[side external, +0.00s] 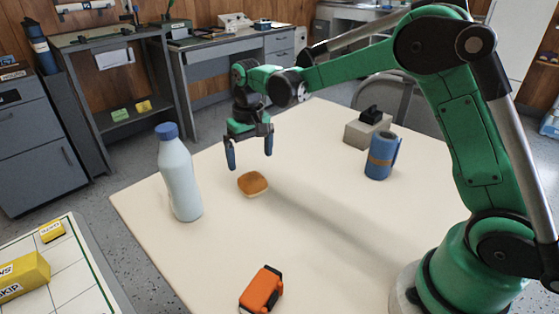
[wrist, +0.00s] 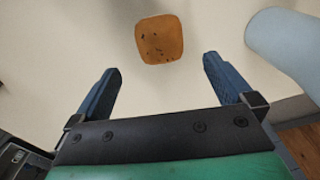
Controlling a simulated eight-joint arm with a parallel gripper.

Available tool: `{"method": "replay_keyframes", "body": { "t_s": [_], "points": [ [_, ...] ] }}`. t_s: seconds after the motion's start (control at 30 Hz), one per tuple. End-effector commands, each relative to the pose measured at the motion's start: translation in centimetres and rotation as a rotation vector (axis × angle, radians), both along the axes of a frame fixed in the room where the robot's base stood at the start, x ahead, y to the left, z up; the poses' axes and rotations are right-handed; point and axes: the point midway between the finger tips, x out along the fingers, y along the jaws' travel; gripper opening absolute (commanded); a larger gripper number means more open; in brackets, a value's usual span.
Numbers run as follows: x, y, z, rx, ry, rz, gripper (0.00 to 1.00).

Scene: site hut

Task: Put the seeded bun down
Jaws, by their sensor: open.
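The seeded bun (side external: 253,184) is a golden-brown, rounded bun lying on the cream table (side external: 330,235). In the wrist view the bun (wrist: 159,39) shows dark specks on its top, beyond the fingertips. My gripper (side external: 250,162) is open and empty, with its two blue fingers pointing down above the table near the bun. In the wrist view my gripper (wrist: 160,64) has its fingers wide apart, and neither touches the bun.
A pale bottle with a blue cap (side external: 180,175) stands left of the bun. The centre is clear.

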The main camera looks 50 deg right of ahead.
Motion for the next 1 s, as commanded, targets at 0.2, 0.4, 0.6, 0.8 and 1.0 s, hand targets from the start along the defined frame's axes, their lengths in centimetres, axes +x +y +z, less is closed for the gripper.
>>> {"method": "replay_keyframes", "body": {
  "t_s": [0.2, 0.4, 0.6, 0.8, 1.0],
  "points": [
    [0.6, -0.1, -2.0, 0.001, 0.035, -0.012, 1.00],
    [0.6, -0.1, -4.8, 0.001, 0.035, -0.012, 1.00],
    [0.6, -0.1, -6.7, 0.001, 0.034, -0.011, 1.00],
    [0.6, -0.1, -7.0, 0.001, 0.033, -0.011, 1.00],
    [0.6, -0.1, -6.9, 0.001, 0.033, -0.011, 0.63]
  ]
}}
